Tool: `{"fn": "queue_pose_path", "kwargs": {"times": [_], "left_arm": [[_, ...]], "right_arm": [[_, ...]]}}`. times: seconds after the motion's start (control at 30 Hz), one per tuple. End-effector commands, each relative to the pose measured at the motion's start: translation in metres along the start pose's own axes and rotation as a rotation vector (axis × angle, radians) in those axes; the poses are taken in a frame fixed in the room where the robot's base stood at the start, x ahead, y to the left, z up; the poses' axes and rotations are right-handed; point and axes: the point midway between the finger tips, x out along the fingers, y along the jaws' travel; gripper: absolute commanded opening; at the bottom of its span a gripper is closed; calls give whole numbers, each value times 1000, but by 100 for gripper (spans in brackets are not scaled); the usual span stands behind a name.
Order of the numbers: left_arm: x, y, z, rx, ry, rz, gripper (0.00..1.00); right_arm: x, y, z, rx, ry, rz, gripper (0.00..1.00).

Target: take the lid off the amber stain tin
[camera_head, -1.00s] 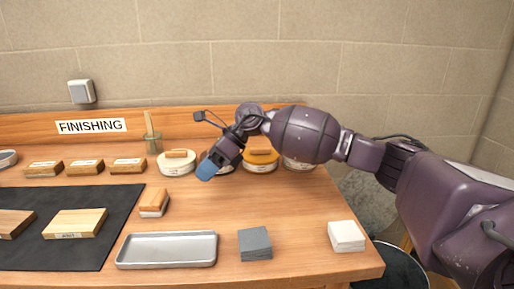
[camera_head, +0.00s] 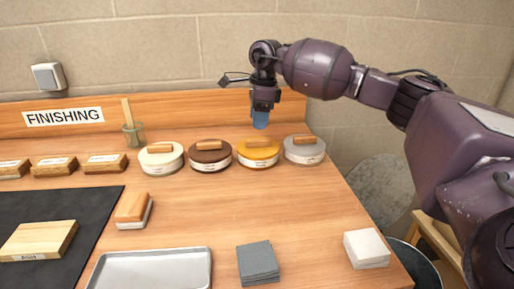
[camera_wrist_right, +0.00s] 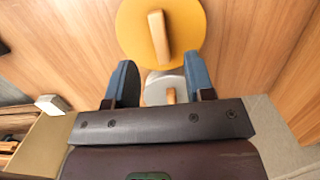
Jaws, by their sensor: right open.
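The amber stain tin (camera_head: 259,162) stands upright near the back of the bench, third in a row of tins. Its amber lid (camera_head: 258,146) is on, with a wooden bar handle across the top. My right gripper (camera_head: 261,124) is above the tin, pointing down, apart from the lid. In the right wrist view the blue fingers (camera_wrist_right: 160,85) are spread with nothing between them held, and the amber lid (camera_wrist_right: 184,38) with its handle (camera_wrist_right: 159,38) lies just beyond the fingertips. My left gripper is not in view.
A brown-lidded tin (camera_head: 210,162) stands close on the left and a grey-lidded tin (camera_head: 304,157) close on the right. A white-lidded tin (camera_head: 161,164) is farther left. The back board (camera_head: 190,111) rises behind. Bare bench lies in front of the row.

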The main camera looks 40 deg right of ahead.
Motion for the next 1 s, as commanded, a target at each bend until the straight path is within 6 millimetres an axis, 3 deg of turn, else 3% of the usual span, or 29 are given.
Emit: {"fn": "queue_pose_path", "kwargs": {"times": [0.27, 0.53, 0.83, 1.0], "left_arm": [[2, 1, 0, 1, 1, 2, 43], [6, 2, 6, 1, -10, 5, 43], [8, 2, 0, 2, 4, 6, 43], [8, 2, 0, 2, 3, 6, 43]], "right_arm": [[20, 1, -2, 0, 0, 1, 49], [56, 2, -8, 0, 1, 4, 49], [60, 1, -7, 0, -2, -2, 49], [60, 1, -7, 0, -2, -1, 24]]}}
